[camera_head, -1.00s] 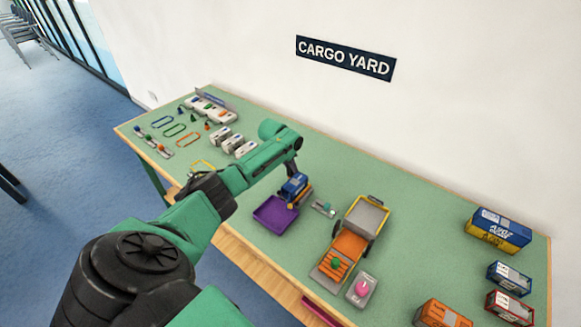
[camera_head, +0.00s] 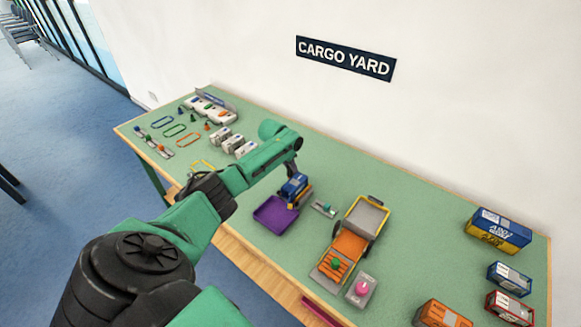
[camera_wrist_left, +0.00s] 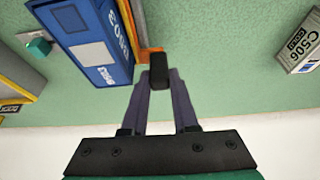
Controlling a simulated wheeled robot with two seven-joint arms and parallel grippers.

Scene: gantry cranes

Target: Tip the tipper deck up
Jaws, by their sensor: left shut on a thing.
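The tipper deck shows as an orange edge (camera_wrist_left: 150,52) in the left wrist view, under or beside a blue container (camera_wrist_left: 88,42). In the head view the blue container (camera_head: 294,187) stands by a purple tray (camera_head: 274,215), and looks roughly level. My left gripper (camera_head: 291,171) reaches down behind the container. In the left wrist view its two fingers are shut on a black handle (camera_wrist_left: 159,70) at the orange edge. The deck's hinge and most of its surface are hidden. My right gripper is not in view.
An orange and yellow truck (camera_head: 352,243) stands to the right, with a lever plate (camera_head: 323,208) between. A pink button box (camera_head: 361,289) is near the front edge. Grey containers (camera_head: 233,144) stand to the left. Several containers (camera_head: 500,231) sit far right.

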